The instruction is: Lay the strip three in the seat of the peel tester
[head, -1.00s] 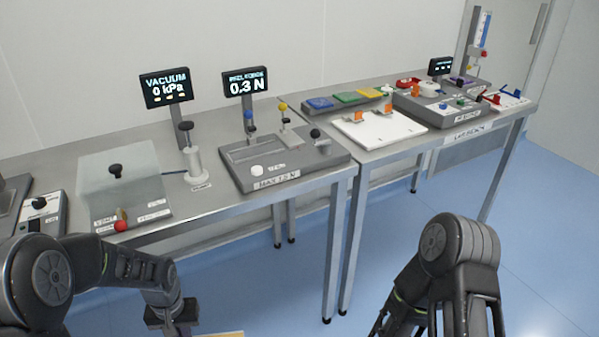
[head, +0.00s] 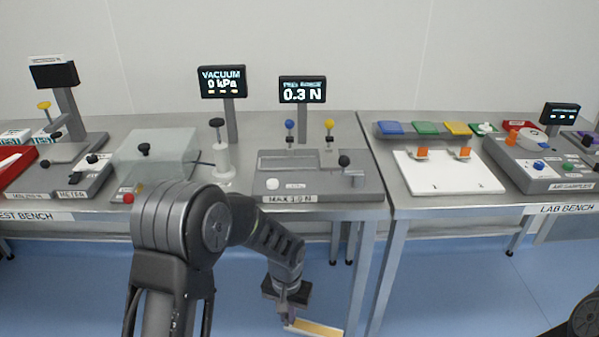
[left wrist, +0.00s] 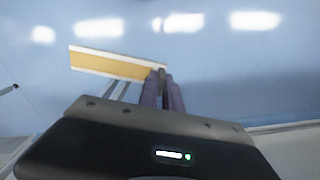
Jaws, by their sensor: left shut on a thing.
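The peel tester (head: 330,184) is a grey block on the test bench, with a long recessed seat (head: 295,160), a white button, a black knob and blue and yellow posts. Its screen (head: 303,90) reads 0.3 N. My left gripper (head: 287,318) is shut on a tan, white-edged strip (head: 318,329), held low in front of the bench and below its top. In the left wrist view the strip (left wrist: 110,64) sticks out to the left from the fingertips (left wrist: 160,82). Which strip number it is cannot be read. My right gripper is out of view.
Left of the tester stand a vacuum gauge screen (head: 222,82), a white pump (head: 222,155) and a clear-lidded box (head: 155,160). The lab bench to the right holds a white board (head: 450,178) with orange clips. The bench's front edge (head: 300,215) lies above the strip.

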